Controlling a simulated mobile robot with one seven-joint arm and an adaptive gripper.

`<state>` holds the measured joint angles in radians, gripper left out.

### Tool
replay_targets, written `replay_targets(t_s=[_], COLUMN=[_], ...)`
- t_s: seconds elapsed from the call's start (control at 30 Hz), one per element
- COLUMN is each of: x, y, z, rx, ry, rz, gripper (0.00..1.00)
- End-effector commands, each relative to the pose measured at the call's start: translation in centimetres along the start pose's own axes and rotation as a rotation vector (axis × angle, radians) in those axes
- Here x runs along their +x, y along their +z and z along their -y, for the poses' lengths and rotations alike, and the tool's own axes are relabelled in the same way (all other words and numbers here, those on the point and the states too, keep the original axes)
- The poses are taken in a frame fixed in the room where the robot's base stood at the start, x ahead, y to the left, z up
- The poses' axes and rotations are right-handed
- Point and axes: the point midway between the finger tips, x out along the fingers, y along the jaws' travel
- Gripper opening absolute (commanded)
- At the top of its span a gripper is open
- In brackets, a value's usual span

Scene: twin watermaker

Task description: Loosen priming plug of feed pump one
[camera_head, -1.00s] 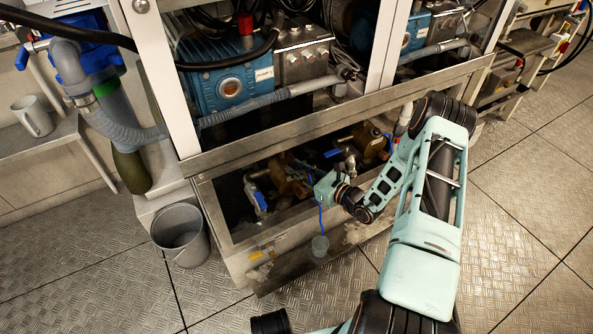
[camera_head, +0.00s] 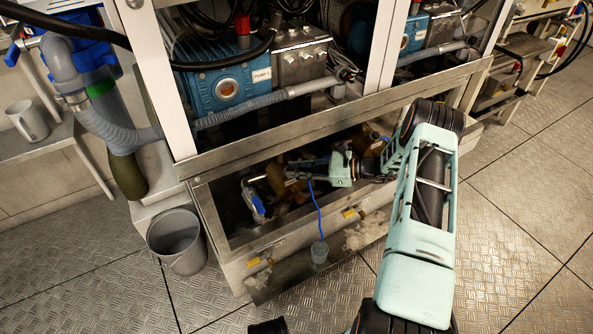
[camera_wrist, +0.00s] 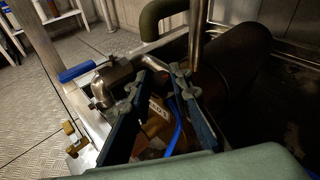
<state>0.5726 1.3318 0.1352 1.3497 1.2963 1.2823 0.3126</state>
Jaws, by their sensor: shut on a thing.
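A bronze-coloured pump (camera_head: 275,182) sits in the open lower bay of the frame. In the wrist view, a pump body (camera_wrist: 156,128) with a white label, partly readable as "ED 1", shows between my fingers. My gripper (camera_head: 293,174) reaches into the bay from the right, at this pump. In the wrist view, my gripper's two fingers (camera_wrist: 174,80) are some way apart, shut on a small part at the pump. I take it for the priming plug; the fingers and shadow hide its shape. A thin blue line (camera_head: 317,210) runs from beside my gripper to a grey cup (camera_head: 319,252).
A blue-handled valve (camera_head: 256,203) stands left of the pump; its handle (camera_wrist: 77,72) is also in the wrist view. A steel frame rail (camera_head: 330,120) crosses above the bay. A grey bucket (camera_head: 176,240) stands on the floor at left.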

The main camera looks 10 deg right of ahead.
Motion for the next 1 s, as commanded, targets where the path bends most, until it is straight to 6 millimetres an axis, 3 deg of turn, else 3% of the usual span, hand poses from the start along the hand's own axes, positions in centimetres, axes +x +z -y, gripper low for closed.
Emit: replay_targets(t_s=[0.1,0.13,0.3,0.67,1.0], x=[-0.1,-0.2,-0.1,-0.7,-7.3], y=[-0.3,-0.3,-0.3,-0.2,-0.2], z=[0.3,0.2,0.1,0.2,0.5], rx=[-0.031,-0.025,-0.023,-0.023,-0.024], ry=[0.053,0.049,0.047,0.044,0.042], rz=[-0.011,-0.011,-0.010,-0.008,-0.009], gripper=[0.00,0.22,0.39,0.39,0.39])
